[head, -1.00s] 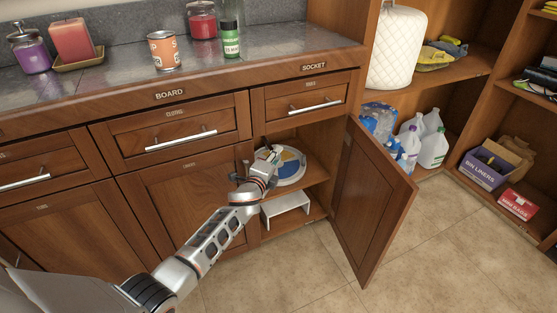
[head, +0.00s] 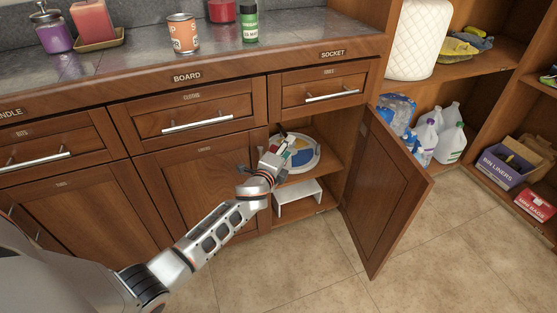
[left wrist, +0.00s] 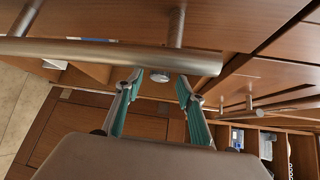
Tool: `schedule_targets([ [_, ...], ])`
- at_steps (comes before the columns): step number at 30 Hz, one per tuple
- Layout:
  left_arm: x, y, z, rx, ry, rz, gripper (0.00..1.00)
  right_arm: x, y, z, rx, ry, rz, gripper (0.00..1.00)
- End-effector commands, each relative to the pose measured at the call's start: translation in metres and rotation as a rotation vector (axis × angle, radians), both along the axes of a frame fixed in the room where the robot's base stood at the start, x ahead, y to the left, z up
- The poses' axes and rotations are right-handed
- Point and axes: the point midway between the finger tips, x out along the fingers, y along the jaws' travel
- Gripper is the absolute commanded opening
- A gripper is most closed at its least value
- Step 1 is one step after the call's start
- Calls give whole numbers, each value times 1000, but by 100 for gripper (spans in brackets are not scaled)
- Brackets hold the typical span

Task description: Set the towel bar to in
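My left gripper (head: 276,157) is at the left side of the open cabinet under the SOCKET drawer. In the left wrist view its two teal-padded fingers (left wrist: 158,85) are apart with nothing between them. A grey metal bar (left wrist: 110,52) on posts crosses close in front of the fingertips there. I cannot tell for sure whether it is the towel bar or a door handle, or whether it touches the fingers. No towel bar can be made out in the head view, where my arm hides part of the cabinet front. My right gripper is not in view.
The cabinet door (head: 385,195) stands open to the right. Inside are a round blue, yellow and white item (head: 303,152) on the shelf and a white stand (head: 298,196) below. Drawer handles (head: 332,97) jut out above. The tiled floor (head: 300,265) in front is clear.

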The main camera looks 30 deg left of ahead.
Motion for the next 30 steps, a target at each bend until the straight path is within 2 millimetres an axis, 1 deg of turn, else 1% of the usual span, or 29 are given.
schedule_targets([
  [1,-10,0,1,1,-1,1,38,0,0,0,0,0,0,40],
  [6,-39,-5,4,0,1,-1,38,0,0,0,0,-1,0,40],
  [13,-71,-9,9,-1,1,0,38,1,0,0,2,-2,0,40],
  [18,-81,-11,11,-2,0,0,38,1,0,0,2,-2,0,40],
  [30,-82,-11,11,9,1,1,38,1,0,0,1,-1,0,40],
])
